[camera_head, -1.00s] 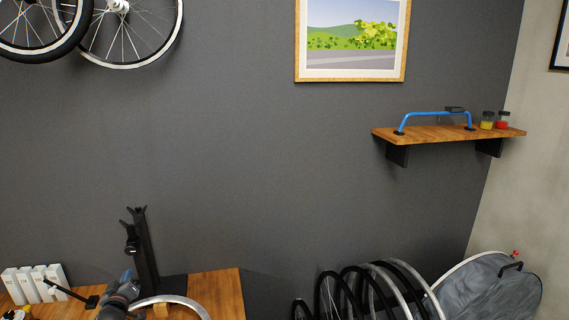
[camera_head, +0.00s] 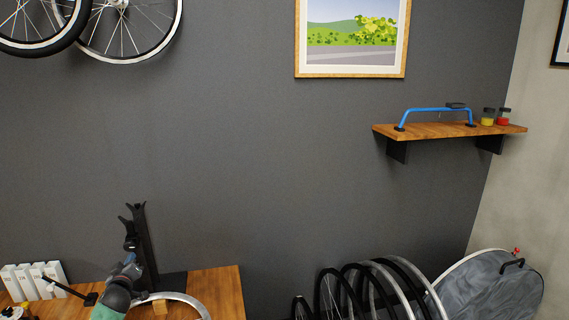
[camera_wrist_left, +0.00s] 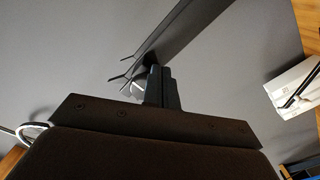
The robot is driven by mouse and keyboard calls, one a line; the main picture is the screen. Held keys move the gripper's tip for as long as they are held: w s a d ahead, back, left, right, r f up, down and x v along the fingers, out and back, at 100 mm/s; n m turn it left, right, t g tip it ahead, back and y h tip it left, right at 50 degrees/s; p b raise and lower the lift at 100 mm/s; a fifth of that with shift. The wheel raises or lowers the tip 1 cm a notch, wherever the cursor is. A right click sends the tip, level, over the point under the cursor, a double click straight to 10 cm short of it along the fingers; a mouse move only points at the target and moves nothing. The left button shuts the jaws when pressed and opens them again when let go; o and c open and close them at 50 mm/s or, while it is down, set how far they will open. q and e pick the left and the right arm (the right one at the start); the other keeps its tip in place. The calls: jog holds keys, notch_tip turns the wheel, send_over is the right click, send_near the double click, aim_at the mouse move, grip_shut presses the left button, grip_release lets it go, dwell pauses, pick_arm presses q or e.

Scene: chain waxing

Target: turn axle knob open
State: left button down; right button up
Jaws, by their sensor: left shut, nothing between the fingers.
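A black stand (camera_head: 146,250) rises at the back of the wooden bench, with forked tips at its top. In the left wrist view its dark slanted arm (camera_wrist_left: 195,30) and prongs show beyond the fingers. A small dark knob-like part (camera_head: 131,243) sits on the stand's left side; I cannot tell whether it is the axle knob. My left gripper (camera_wrist_left: 161,72) is shut and empty, its fingertips close to the stand. A small pale round part (camera_wrist_left: 136,88) shows just left of the fingers, mostly hidden by them. Contact is unclear. My right gripper is not in view.
White boxes (camera_head: 38,280) stand at the bench's left. Several wheels (camera_head: 365,290) stand on the right. A shelf (camera_head: 435,131) hangs on the wall. The bench's right end is mostly clear.

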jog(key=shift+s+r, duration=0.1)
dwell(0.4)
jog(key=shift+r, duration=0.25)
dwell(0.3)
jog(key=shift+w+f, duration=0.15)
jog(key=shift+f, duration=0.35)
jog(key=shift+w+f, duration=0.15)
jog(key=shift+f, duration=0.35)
